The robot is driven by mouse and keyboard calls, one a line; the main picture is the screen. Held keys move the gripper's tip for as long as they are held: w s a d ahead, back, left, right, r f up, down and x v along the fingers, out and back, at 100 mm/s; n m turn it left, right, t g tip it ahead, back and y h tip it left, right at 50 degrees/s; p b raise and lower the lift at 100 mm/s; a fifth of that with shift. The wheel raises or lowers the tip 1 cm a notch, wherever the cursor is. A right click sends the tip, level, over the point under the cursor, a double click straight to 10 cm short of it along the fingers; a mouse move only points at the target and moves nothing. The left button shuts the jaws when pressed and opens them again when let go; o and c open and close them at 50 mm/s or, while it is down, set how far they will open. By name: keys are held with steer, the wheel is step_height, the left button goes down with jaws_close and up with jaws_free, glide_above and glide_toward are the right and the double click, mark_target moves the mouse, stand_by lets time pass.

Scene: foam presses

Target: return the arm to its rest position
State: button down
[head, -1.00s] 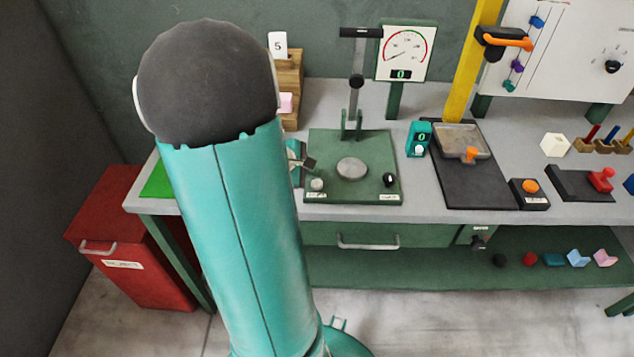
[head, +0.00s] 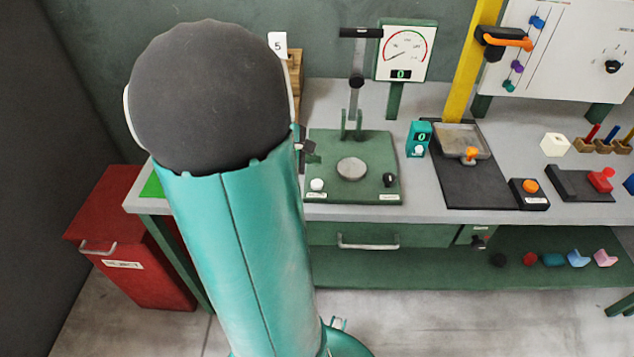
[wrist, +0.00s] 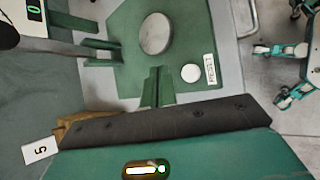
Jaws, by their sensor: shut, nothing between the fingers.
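My arm's teal link and dark rounded joint fill the left middle of the head view. My gripper (head: 309,149) is mostly hidden behind the arm; only a small dark end shows at the left edge of the green press plate (head: 384,157). In the wrist view, my gripper (wrist: 157,74) shows as two narrow green fingers side by side, shut and empty, over the edge of the plate. The plate's round grey pad (head: 352,169) and white button (head: 317,185) are clear of the fingers in the wrist view.
The lever press (head: 356,82) and gauge (head: 404,55) stand behind the plate. A wooden rack (head: 295,75) with a card marked 5 (head: 278,45) is partly hidden by my arm. A red bin (head: 130,260) stands at left. Open floor lies in front.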

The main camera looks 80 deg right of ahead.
stand_by(0.4)
steer(key=w+a+r+m+t+y, duration=0.1)
steer(key=w+a+r+t, duration=0.25)
steer(key=w+a, duration=0.55)
steer(key=w+a+r+t, duration=0.35)
steer(key=w+a, duration=0.45)
steer(key=a, duration=0.4)
steer(key=a+r+t+y, duration=0.2)
steer(key=a+y, duration=0.1)
steer(key=a, duration=0.9)
steer(key=a+r+t+y, duration=0.2)
steer(key=a+r, duration=0.1)
steer(key=a, duration=0.9)
steer(key=shift+w+a+t+y, duration=0.2)
steer(key=shift+a+t+y, duration=0.2)
steer(key=shift+r, duration=0.1)
